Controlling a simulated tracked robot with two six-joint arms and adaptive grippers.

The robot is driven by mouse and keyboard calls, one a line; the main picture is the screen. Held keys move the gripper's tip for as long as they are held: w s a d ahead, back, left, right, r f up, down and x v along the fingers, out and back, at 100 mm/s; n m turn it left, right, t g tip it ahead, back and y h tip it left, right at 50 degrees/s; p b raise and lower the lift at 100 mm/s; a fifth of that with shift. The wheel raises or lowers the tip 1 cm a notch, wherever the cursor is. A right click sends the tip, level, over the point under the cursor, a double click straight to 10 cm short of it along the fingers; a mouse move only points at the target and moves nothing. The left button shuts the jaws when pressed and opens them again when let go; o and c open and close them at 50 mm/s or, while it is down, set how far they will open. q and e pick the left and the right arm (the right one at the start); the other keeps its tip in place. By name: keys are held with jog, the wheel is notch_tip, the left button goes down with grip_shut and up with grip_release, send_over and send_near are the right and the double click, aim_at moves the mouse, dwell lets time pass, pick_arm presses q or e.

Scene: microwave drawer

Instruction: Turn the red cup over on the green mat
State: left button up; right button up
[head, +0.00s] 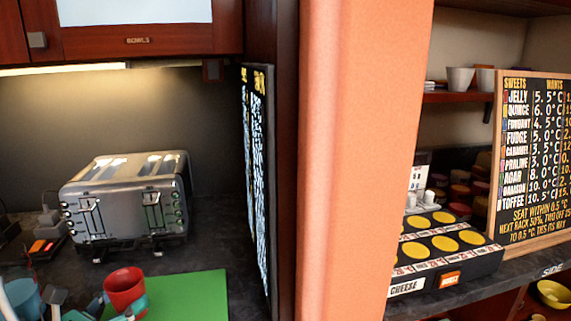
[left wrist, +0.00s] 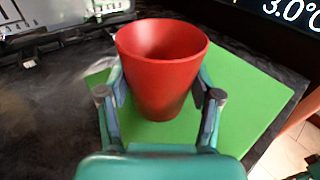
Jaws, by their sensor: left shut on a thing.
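The red cup (head: 124,284) is at the lower left of the head view, mouth up, with its wide rim on top and its narrower base below. It also fills the upper middle of the left wrist view (left wrist: 160,80). My left gripper (head: 118,308) is shut on the cup, with one finger on either side of its wall (left wrist: 160,97). The green mat (head: 200,294) lies flat on the dark counter, behind and below the cup in the wrist view (left wrist: 232,100). Whether the cup's base touches the mat cannot be told. My right gripper is not in view.
A silver toaster (head: 128,205) stands on the counter behind the cup. A dark board with writing (head: 258,180) stands upright right of the mat, beside an orange pillar (head: 362,160). The mat's right part is bare. A box of yellow discs (head: 440,250) is farther right.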

pick_arm(q)
jog(key=shift+c, duration=0.6)
notch_tip(320, 180, up, 10)
jog(key=p, duration=0.7)
jog(key=m+b, duration=0.5)
jog(key=b, duration=0.3)
jog(key=shift+m+b, duration=0.3)
jog(key=shift+b, duration=0.05)
